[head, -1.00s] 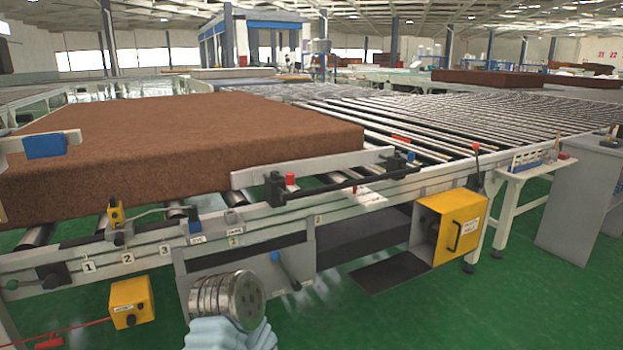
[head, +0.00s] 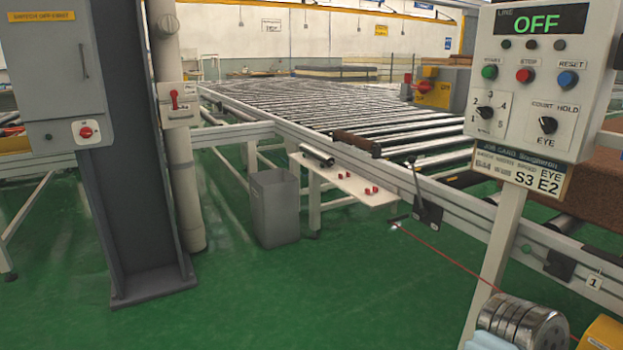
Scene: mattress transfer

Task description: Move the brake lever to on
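A lever with a black grip (head: 418,188) stands on the side rail of the roller conveyor, right of centre in the head view. It leans slightly left at its top. I see no readable label on it, so I cannot tell whether it is the brake lever. A red lever (head: 174,99) on a small light box is fixed to the pipe by the dark column at left. It points roughly upright. A brown handle (head: 357,142) lies across the conveyor edge. Neither of my grippers is in view.
A control panel (head: 545,80) reading OFF stands on a post at right. A grey bin (head: 274,208) and a white side shelf (head: 345,185) stand before the conveyor. A red cord (head: 440,258) runs low at right. Green floor (head: 300,295) is clear in the middle.

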